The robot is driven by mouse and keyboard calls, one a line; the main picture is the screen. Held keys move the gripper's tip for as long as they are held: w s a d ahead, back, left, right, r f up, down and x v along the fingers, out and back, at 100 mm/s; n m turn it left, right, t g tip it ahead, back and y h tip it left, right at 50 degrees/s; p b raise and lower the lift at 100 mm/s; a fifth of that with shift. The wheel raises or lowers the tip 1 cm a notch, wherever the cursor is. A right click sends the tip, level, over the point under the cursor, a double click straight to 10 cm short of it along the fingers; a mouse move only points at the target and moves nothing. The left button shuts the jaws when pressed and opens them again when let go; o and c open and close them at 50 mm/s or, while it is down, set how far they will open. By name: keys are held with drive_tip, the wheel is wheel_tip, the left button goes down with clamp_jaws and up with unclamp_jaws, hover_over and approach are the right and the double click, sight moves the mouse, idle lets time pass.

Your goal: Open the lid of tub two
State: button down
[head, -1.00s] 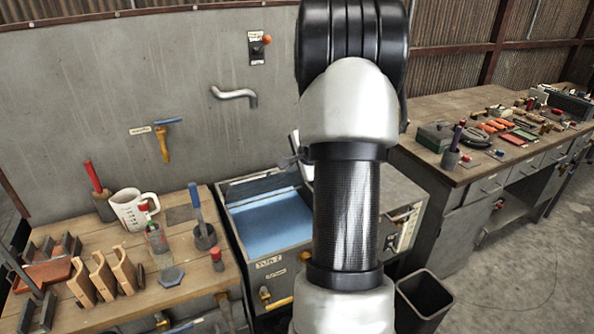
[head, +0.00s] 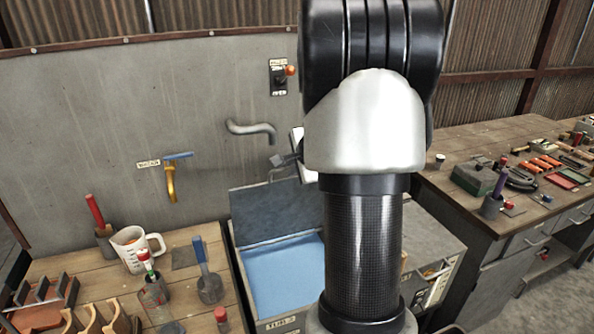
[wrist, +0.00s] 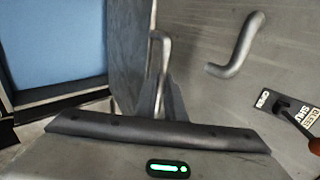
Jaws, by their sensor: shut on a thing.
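Tub two (head: 236,262) is a grey metal tub with blue liquid inside, labelled on its front. Its grey lid (head: 262,212) stands raised steeply at the back of the tub, leaving the inside exposed. My gripper (head: 287,161) is at the lid's upper edge, shut on the lid's handle (head: 280,172); my arm hides the right part of the lid. In the wrist view, my gripper's fingers (wrist: 160,92) close around the handle (wrist: 161,50), with the lid (wrist: 127,50) beside it and the blue liquid (wrist: 50,40) at left.
A bent spout (head: 250,130) and a lever switch (head: 281,75) are on the wall behind the tub. A bench (head: 200,234) with a measuring jug (head: 133,248) adjoins the tub's left. Another cluttered bench (head: 460,170) stands right.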

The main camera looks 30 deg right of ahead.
drive_tip(key=shift+w+d+r, duration=0.1)
drive_tip(key=shift+w+r, duration=0.15)
drive_tip(key=shift+w, duration=0.5)
drive_tip(key=c, duration=1.8)
unclamp_jaws()
drive_tip(key=shift+c, duration=0.2)
drive_tip(key=shift+s, duration=0.1)
drive_tip(key=shift+f, duration=0.15)
drive_tip(key=p+v, duration=0.2)
drive_tip(key=v, duration=1.5)
drive_tip(key=shift+r, duration=0.4)
